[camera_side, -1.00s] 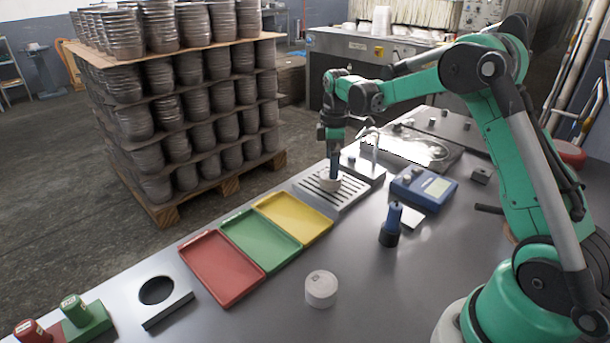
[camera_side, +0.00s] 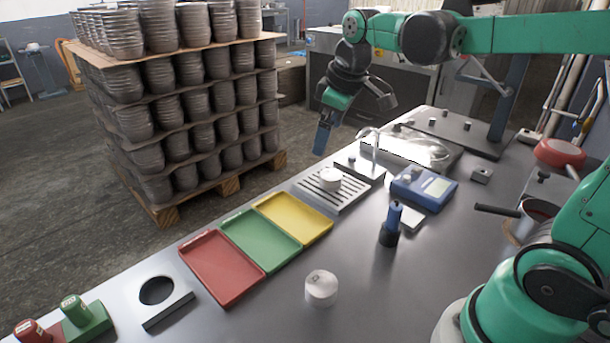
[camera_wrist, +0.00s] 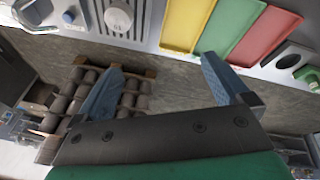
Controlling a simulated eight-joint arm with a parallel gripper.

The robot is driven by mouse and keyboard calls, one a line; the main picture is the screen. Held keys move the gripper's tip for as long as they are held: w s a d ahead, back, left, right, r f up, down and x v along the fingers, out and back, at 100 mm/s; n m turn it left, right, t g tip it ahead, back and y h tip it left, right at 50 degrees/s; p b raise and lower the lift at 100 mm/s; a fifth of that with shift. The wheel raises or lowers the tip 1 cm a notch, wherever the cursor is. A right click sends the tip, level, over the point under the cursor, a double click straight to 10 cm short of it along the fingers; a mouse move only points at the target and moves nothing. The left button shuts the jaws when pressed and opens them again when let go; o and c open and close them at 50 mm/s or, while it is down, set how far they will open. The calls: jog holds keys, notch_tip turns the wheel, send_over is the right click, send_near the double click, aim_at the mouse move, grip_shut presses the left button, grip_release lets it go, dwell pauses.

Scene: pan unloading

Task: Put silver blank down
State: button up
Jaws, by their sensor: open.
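A pale silver round blank (camera_side: 331,178) lies flat on the slotted grate (camera_side: 349,196) in the side view. It also shows at the top of the wrist view (camera_wrist: 118,18). A second pale, short cylinder (camera_side: 321,287) with a small mark on top stands on the bench's near part. My gripper (camera_side: 322,138) is raised beyond the bench's far edge, to the upper left of the grate, clear of the blank. In the wrist view its blue fingers (camera_wrist: 165,84) are wide apart with nothing between them.
Red (camera_side: 222,267), green (camera_side: 260,241) and yellow (camera_side: 292,218) trays lie empty left of the grate. A blue meter (camera_side: 425,188) and a blue-handled tool (camera_side: 391,222) stand to its right. A loaded pallet (camera_side: 165,208) stands beyond the bench.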

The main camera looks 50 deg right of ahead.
jog(key=s+a+f+m+t, duration=0.3)
jog(key=s+a+f+m, duration=0.1)
jog(key=s, duration=0.3)
jog(key=shift+s+a+f+y, duration=0.2)
jog(key=shift+s+a+y, duration=0.1)
jog(key=shift+a, duration=0.55)
